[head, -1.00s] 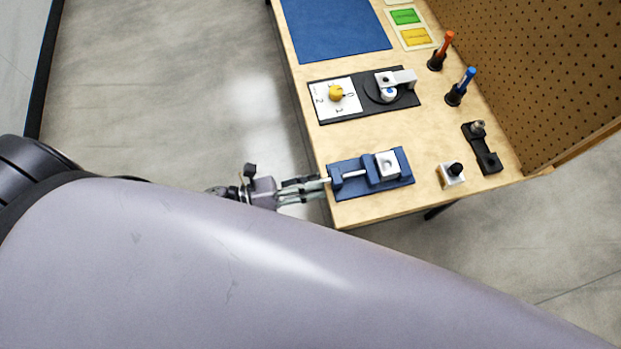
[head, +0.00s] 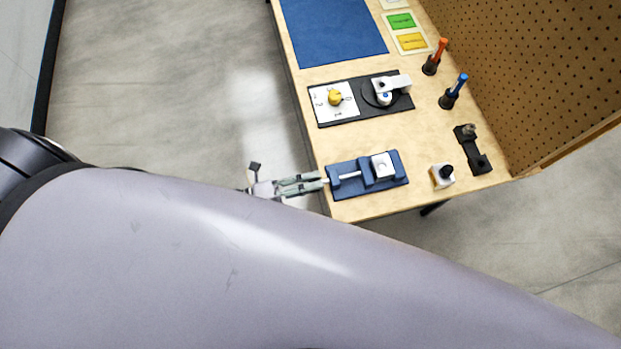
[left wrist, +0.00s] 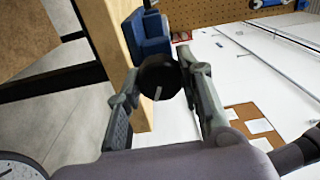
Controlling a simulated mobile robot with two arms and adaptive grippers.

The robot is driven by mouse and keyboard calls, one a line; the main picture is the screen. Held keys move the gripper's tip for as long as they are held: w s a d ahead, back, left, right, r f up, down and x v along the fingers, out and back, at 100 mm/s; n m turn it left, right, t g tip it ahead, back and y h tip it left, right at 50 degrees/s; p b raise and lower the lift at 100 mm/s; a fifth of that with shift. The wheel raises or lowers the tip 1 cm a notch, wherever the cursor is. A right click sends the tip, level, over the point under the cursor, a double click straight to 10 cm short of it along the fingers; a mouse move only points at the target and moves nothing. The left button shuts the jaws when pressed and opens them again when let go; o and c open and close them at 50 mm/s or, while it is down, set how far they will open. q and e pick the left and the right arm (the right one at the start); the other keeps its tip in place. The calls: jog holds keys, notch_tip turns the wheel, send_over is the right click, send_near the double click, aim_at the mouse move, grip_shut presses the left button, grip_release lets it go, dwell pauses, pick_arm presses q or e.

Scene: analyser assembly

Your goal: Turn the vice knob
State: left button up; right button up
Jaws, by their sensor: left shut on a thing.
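The blue vice (head: 368,174) sits at the table's near left corner with a white block (head: 382,165) in its jaws. My left gripper (head: 318,182) reaches in from the left at the outer end of the vice's screw. In the left wrist view, the round black vice knob (left wrist: 159,77) with a pale line on its face lies between the fingers of my left gripper (left wrist: 160,88). The fingers are shut on it. The blue vice (left wrist: 149,34) shows behind the knob. In the head view the gripper hides the knob. My right gripper is not in view.
The wooden table (head: 350,140) also bears a dial panel (head: 325,115), a blue mat (head: 335,35), orange (head: 437,55) and blue (head: 456,90) handled tools, a black bracket (head: 475,150) and a small white block with a black knob (head: 442,176). A pegboard (head: 530,70) stands along the right.

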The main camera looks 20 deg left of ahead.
pick_arm(q)
jog(key=n+p, duration=0.2)
jog(key=n, duration=0.2)
jog(key=shift+r+n, duration=0.1)
jog(key=shift+n, duration=0.3)
jog(key=shift+s+n+p, duration=0.1)
jog(key=shift+n+p, duration=0.75)
jog(key=shift+n, duration=1.15)
jog(key=o, duration=1.2)
jog(key=shift+c, duration=0.2)
jog(key=v, duration=1.2)
jog(key=shift+d, duration=0.15)
